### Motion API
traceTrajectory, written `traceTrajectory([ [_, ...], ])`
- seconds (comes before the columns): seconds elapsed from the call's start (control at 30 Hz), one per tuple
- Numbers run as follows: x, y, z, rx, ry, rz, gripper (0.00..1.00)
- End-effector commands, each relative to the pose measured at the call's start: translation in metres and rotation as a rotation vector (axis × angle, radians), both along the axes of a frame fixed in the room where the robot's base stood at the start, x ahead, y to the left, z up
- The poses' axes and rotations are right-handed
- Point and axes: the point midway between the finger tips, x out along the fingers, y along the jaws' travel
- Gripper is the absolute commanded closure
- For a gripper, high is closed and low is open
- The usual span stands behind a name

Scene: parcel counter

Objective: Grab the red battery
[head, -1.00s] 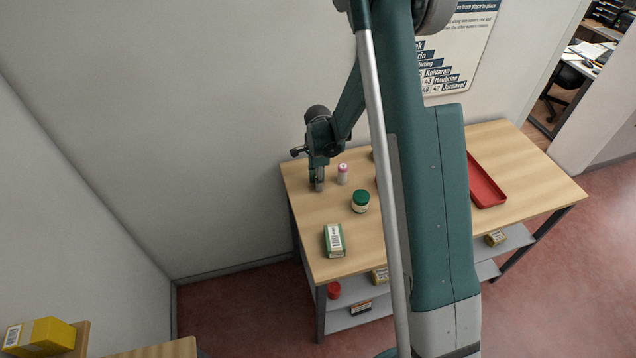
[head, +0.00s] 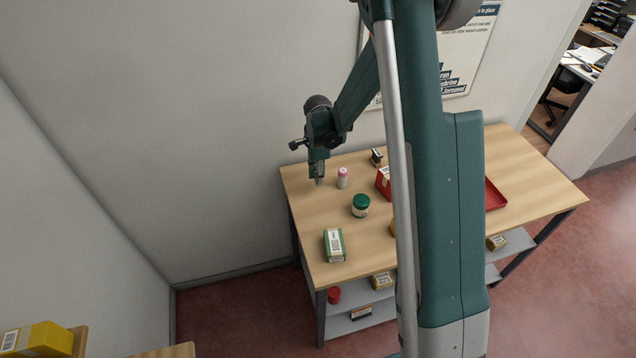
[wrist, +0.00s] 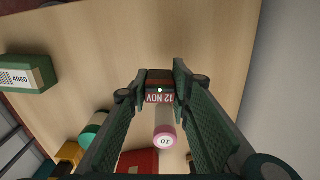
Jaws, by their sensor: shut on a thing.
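My gripper (head: 318,178) is at the back left of the wooden table, pointing down.
A pink-capped bottle (head: 342,178) stands close to the right of my gripper. A green-lidded jar (head: 361,205), a green-and-white box (head: 334,245) and a red box (head: 384,183) stand on the table (head: 310,215). A red tray (head: 495,195) lies right. The wall is close behind.

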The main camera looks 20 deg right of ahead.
Motion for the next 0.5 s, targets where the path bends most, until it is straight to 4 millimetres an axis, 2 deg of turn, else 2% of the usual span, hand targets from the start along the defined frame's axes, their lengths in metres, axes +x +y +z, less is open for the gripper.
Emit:
traceTrajectory([
  [0.2, 0.000, 0.000, 0.027, 0.000, 0.000, 0.000, 0.92],
  [0.5, 0.000, 0.000, 0.048, 0.000, 0.000, 0.000, 0.92],
])
